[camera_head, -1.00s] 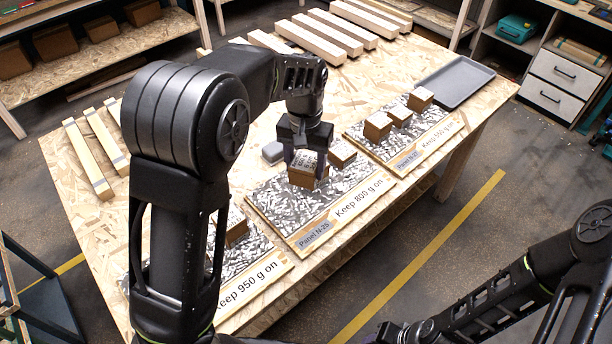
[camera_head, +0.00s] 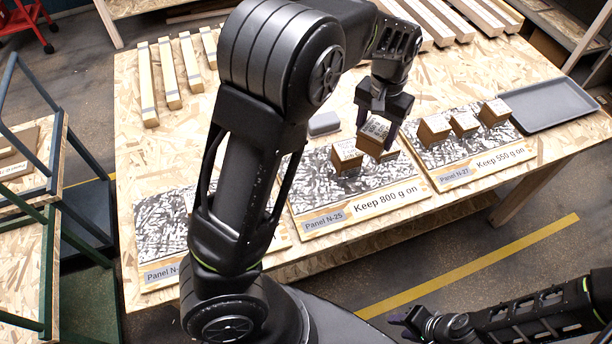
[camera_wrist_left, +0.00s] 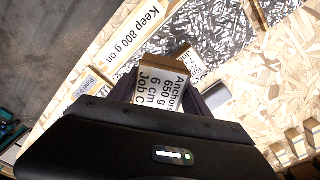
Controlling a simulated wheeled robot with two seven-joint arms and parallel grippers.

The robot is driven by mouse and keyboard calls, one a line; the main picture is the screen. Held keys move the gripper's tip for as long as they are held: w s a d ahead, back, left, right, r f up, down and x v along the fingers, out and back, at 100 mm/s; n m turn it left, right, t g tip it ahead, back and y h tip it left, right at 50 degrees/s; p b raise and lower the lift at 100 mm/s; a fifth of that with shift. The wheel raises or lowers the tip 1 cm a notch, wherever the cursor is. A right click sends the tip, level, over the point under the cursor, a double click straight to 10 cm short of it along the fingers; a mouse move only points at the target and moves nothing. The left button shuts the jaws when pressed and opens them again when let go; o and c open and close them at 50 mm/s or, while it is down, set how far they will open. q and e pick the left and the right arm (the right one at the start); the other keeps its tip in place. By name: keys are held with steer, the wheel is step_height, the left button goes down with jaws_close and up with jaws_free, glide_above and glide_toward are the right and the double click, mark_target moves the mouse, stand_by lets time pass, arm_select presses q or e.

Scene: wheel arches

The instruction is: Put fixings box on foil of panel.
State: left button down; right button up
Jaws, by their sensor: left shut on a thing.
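My left gripper (camera_head: 384,112) is shut on a brown fixings box (camera_head: 374,136) with a white label. In the left wrist view the held box (camera_wrist_left: 163,88) reads "Anchors", "650 g", "6 cm". It appears above panel N-25 (camera_head: 324,223), whose strip reads "Keep 800 g on".
Panel N-27 (camera_head: 455,178), "Keep 550 g on", carries three boxes (camera_head: 463,124) to the right. A grey tray (camera_head: 543,106) lies at the right table end. A third foil panel (camera_head: 160,235) is partly behind my left arm. A small grey block (camera_head: 324,123) lies behind panel N-25.

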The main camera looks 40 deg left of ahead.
arm_select(q)
steer(key=s+a+m+b, duration=0.1)
steer(key=s+a+f+m+b, duration=0.1)
steer(key=s+a, duration=0.1)
steer(key=s+a+f+b, duration=0.1)
steer(key=a, duration=0.1)
steer(key=shift+s+a+f+m+b, duration=0.1)
steer(key=shift+s+f+m+b, duration=0.15)
steer(key=shift+m+b, duration=0.15)
steer(key=s+a+r+m+b, duration=0.1)
steer(key=s+a+m+b, duration=0.2)
steer(key=a, duration=0.4)
steer(key=s+m, duration=0.1)
steer(key=s, duration=0.1)
steer(key=shift+s+r, duration=0.2)
steer(key=shift+s, duration=0.2)
steer(key=shift+f, duration=3.2)
steer(key=shift+f, duration=1.85)
